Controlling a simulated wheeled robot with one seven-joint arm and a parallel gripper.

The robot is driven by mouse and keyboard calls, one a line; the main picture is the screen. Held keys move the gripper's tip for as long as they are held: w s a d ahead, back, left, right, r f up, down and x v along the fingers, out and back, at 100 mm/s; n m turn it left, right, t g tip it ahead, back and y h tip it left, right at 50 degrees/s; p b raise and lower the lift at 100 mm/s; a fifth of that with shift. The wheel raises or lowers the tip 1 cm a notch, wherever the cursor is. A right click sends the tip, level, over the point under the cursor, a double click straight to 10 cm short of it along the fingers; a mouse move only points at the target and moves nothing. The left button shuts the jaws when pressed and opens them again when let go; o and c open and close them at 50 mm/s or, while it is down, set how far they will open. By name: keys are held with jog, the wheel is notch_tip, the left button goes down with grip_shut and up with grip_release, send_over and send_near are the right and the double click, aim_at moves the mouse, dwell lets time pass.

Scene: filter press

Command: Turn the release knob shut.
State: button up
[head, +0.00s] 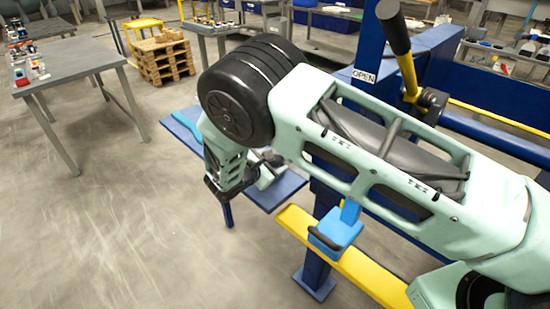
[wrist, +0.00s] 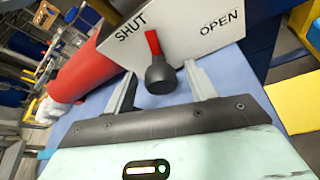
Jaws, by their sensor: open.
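The release knob (wrist: 161,77) is black and rounded, with a red bar (wrist: 152,43) rising from it, on a light grey panel (wrist: 185,45) in the wrist view. The panel reads SHUT at left and OPEN at right; the bar's top leans toward the SHUT side. My gripper (wrist: 160,72) is open, one finger on each side of the knob, with visible gaps on both sides. In the head view my arm covers the knob and most of the gripper.
A red cylinder (wrist: 90,80) lies left of the panel. The head view shows a blue plate (head: 285,190) below my wrist, a yellow beam (head: 375,277), a black-handled lever (head: 394,27) by an OPEN label, and a grey table (head: 70,62) at left. Floor at lower left is clear.

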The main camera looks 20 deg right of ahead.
jog(key=shift+w+d+f, duration=0.2)
jog(key=shift+w+d, duration=0.1)
jog(key=shift+d, duration=0.15)
jog(key=c, duration=1)
jog(key=n+g+b, duration=0.1)
jog(key=n, duration=0.2)
jog(key=shift+w+g+h, duration=0.1)
jog(key=shift+g+h, duration=0.3)
jog(key=shift+a, duration=0.1)
jog(key=o, duration=1)
